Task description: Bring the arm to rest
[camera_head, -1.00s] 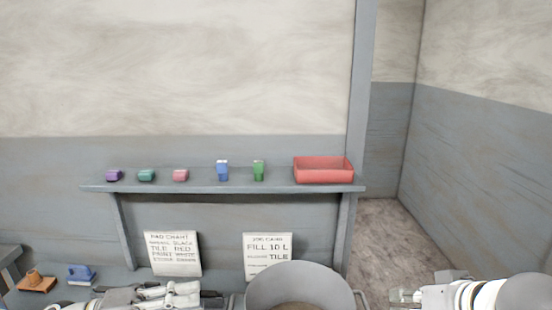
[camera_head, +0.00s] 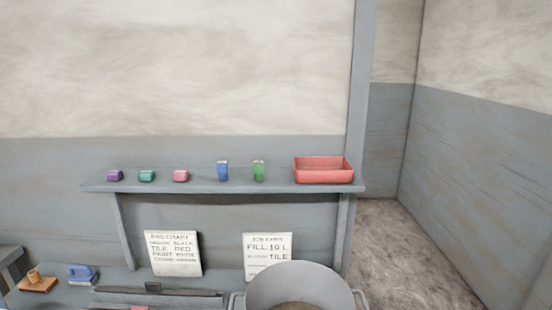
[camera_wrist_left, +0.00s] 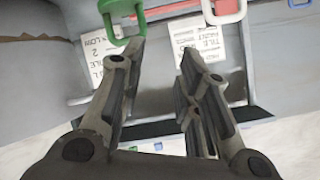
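My left gripper (camera_wrist_left: 160,62) shows in the left wrist view with its two fingers apart and nothing between them. A green loop-shaped part (camera_wrist_left: 116,8) appears just beyond the left-hand fingertip; I cannot tell whether they touch. Neither gripper nor arm shows in the head view, and my right gripper is in no current view.
A wall shelf (camera_head: 215,188) holds small coloured blocks, a blue carton (camera_head: 222,171), a green carton (camera_head: 258,171) and a red tray (camera_head: 323,171). Below are two signs (camera_head: 173,254), a large grey pot (camera_head: 300,285) and a blue tool (camera_head: 82,273). Floor (camera_head: 385,240) at right is clear.

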